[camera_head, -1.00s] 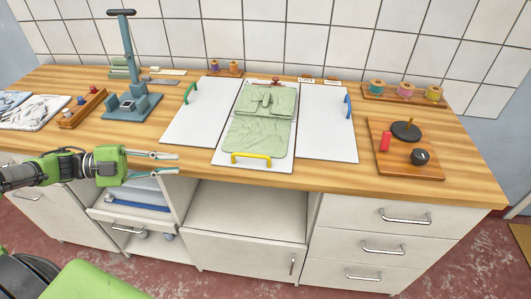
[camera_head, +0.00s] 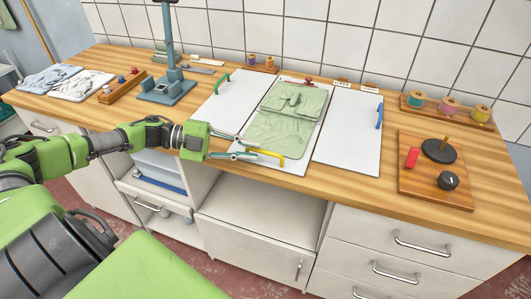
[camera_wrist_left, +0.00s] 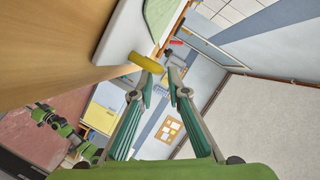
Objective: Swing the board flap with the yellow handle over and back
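A white folding board has side panels with a green handle (camera_head: 222,82) and a blue handle (camera_head: 379,116). Its middle section carries a folded green garment (camera_head: 284,120). The yellow handle (camera_head: 268,156) is at the front edge of the middle flap (camera_head: 240,143), which lies flat. My left gripper (camera_head: 258,152) is open at the yellow handle, its fingertips by the handle's left part. In the left wrist view the yellow handle (camera_wrist_left: 146,63) is just past the parted fingertips (camera_wrist_left: 168,76); I cannot tell whether they touch.
A blue-grey press (camera_head: 168,85) stands left of the board, with a wooden block of knobs (camera_head: 125,87) beside it. Thread spools (camera_head: 450,107) are at the back right. A wooden panel (camera_head: 412,180) with a red handle and black knobs is right.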

